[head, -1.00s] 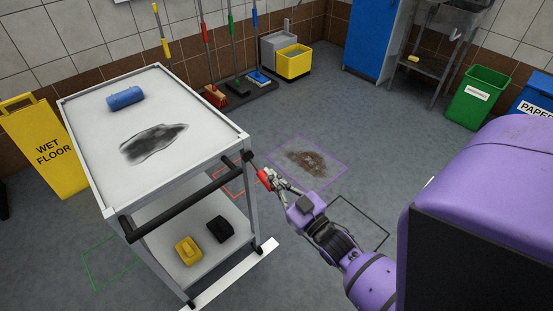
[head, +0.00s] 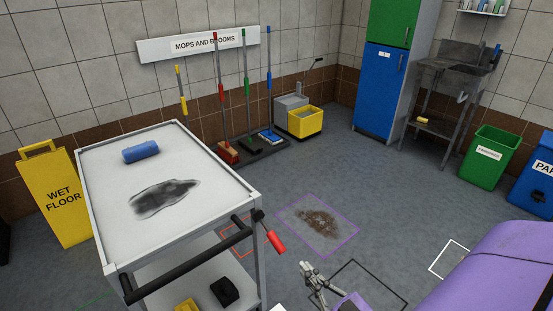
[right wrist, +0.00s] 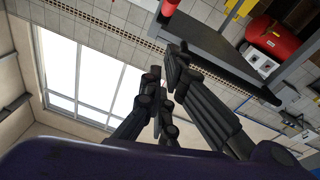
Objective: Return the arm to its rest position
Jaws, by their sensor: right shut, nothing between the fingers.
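My right gripper (head: 307,268) shows at the bottom of the head view, with part of its purple arm below it. It is shut and empty, over the floor to the right of the cart, apart from the red-handled lever (head: 276,242). The lever sticks out from the cart's front right corner and points down to the right. In the right wrist view the dark gripper fingers (right wrist: 165,88) are together with nothing held. My left gripper is not in view.
The white cart (head: 258,199) carries a blue roll (head: 140,151) and a dark smear on its top. A yellow wet floor sign (head: 60,200) stands to its left. A brown stain (head: 319,222) lies in a purple floor outline.

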